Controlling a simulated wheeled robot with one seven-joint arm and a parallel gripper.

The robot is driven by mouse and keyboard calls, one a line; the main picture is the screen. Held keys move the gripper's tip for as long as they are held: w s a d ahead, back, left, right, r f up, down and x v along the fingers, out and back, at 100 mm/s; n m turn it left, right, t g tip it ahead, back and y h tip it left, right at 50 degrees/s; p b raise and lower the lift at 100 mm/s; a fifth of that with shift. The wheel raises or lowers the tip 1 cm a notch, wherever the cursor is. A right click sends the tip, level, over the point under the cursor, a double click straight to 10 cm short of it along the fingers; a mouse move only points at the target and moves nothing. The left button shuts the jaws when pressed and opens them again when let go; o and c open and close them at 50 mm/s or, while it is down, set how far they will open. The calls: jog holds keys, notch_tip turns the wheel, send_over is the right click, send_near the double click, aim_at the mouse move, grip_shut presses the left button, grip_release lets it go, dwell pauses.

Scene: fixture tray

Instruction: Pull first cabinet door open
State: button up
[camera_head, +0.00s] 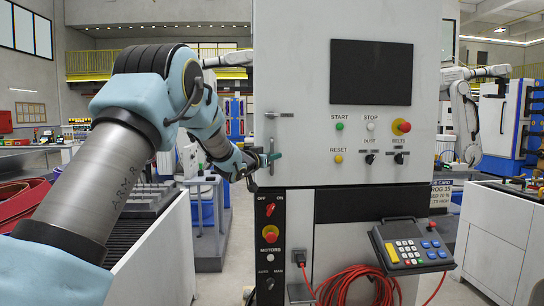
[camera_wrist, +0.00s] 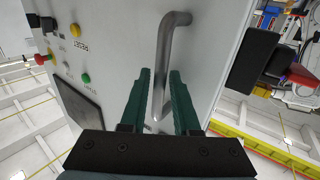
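The cabinet (camera_head: 290,60) is a tall light-grey unit with a flat door front. Its grey metal bar handle (camera_wrist: 165,65) stands out from the door in the wrist view, and it also shows in the head view (camera_head: 271,143), partly hidden by my fingers. My gripper (camera_wrist: 160,75) has dark green fingers, one on each side of the handle's end part. Gaps show between the bar and the fingers, so it looks open around the handle. In the head view my gripper (camera_head: 273,157) is at the left edge of the door. The door looks shut.
The door front carries a dark screen (camera_head: 371,72) and several buttons and switches. A keypad panel (camera_head: 412,246) juts out below, above a coiled red cable (camera_head: 355,285). White-sided benches stand left (camera_head: 155,250) and right (camera_head: 500,245).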

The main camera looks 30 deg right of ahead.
jog(key=shift+c, duration=0.3)
grip_shut()
dwell(1.0)
